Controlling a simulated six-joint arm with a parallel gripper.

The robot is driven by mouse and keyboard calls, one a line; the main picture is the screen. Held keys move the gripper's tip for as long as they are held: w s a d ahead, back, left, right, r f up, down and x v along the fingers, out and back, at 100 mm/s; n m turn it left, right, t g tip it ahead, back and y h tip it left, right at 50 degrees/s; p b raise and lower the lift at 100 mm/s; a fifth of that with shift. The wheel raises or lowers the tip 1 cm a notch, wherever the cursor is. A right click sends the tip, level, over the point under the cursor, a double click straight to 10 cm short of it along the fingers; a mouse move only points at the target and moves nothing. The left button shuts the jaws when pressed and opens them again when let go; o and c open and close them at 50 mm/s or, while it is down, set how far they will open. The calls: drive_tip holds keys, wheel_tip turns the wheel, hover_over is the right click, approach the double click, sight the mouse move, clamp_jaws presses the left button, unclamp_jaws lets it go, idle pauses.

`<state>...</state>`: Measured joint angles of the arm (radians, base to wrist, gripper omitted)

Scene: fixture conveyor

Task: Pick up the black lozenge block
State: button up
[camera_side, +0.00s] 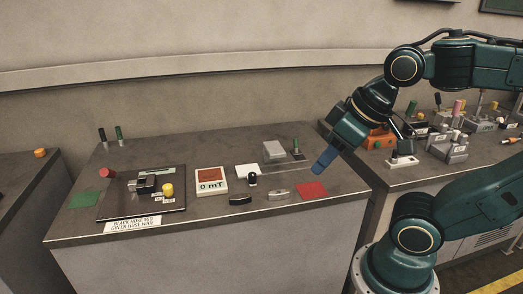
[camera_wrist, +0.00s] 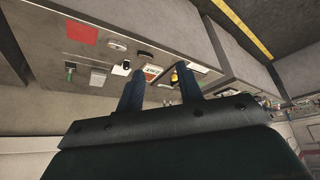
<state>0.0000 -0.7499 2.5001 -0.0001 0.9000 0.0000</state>
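The black lozenge block (camera_side: 240,199) lies flat near the front edge of the middle table, left of a grey lozenge block (camera_side: 278,194). In the wrist view it appears to be the small dark piece (camera_wrist: 143,54) beside the lighter one (camera_wrist: 117,44). My gripper (camera_side: 321,164) has blue fingers and hangs above the right end of the table, over and behind the red square (camera_side: 312,190), well right of the black block. In the wrist view my gripper (camera_wrist: 160,68) has its two fingers spread with nothing between them.
A black-knobbed piece (camera_side: 252,181), a white plate (camera_side: 246,170) and a "0 mT" display (camera_side: 211,181) stand close behind the black block. A dark fixture board (camera_side: 120,207) with a yellow knob (camera_side: 167,190) is farther left. A side table (camera_side: 376,163) with several devices is at right.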

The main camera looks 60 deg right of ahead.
drive_tip(key=shift+o, duration=1.4)
drive_tip(key=shift+w, duration=0.15)
drive_tip(key=w+d+f+n+g+y, duration=0.1)
drive_tip(key=w+d+f+n, duration=0.15)
drive_tip(key=w, duration=0.45)
drive_tip(key=w+d+f+n+g+y, duration=0.1)
drive_tip(key=w+d+n, duration=0.15)
drive_tip(key=w, duration=0.35)
drive_tip(key=w+d+f+n+y, duration=0.2)
drive_tip(key=w+d+f+n, duration=0.2)
drive_tip(key=w+d+f, duration=0.4)
wheel_tip(320, 180, down, 2)
drive_tip(key=shift+w+d+f+t, duration=0.2)
drive_tip(key=shift+w+d+t, duration=0.1)
drive_tip(key=shift+d, duration=0.25)
drive_tip(key=shift+f, duration=0.1)
hover_over(250, 195)
drive_tip(key=shift+d+f, duration=0.1)
drive_tip(key=shift+f, duration=3.5)
